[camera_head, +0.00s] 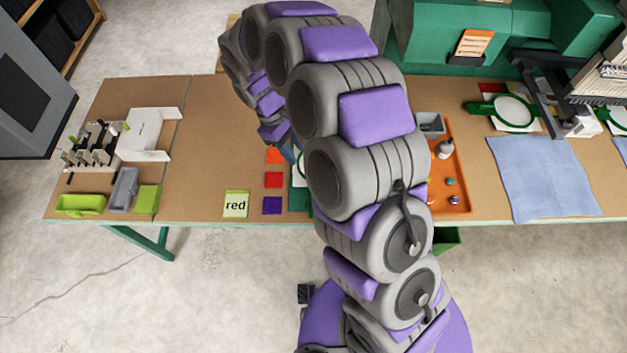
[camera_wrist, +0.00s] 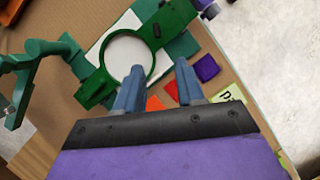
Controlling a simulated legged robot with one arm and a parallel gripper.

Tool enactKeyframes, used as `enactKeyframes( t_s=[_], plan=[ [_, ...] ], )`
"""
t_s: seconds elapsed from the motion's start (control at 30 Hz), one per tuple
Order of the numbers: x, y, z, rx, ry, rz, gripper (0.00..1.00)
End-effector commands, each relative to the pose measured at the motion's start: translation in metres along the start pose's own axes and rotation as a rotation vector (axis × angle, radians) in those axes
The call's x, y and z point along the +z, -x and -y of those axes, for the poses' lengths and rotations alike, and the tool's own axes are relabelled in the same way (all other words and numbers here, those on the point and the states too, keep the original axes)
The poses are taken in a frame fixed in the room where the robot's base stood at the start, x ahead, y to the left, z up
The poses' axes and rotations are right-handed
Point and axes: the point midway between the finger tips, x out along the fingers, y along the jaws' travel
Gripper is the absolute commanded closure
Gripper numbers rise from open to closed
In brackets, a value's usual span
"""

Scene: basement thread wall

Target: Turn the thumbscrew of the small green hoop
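A green hoop (camera_wrist: 103,62) with a round white centre is held in a green stand in the wrist view, just ahead of my gripper (camera_wrist: 158,67). My two blue-grey fingers are apart, with nothing visible between them. The left fingertip is close to the hoop's lower rim; I cannot tell whether it touches. I cannot clearly make out the thumbscrew. In the head view my arm hides most of this hoop and my gripper. Another green hoop (camera_head: 488,108) with a white centre lies at the right of the table.
An orange tray (camera_head: 455,207) holds small items. A blue cloth (camera_head: 542,175) lies right; a tool rack and green bins (camera_head: 80,204) stand left.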

Motion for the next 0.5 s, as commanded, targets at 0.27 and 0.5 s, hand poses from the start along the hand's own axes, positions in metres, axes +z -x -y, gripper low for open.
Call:
enactKeyframes(
  t_s=[0.27, 0.5],
  plan=[
    [0.005, -0.059, -0.003, -0.006, -0.002, -0.006, 0.62],
    [0.0, -0.105, 0.0, -0.003, -0.001, 0.003, 0.62]
  ],
)
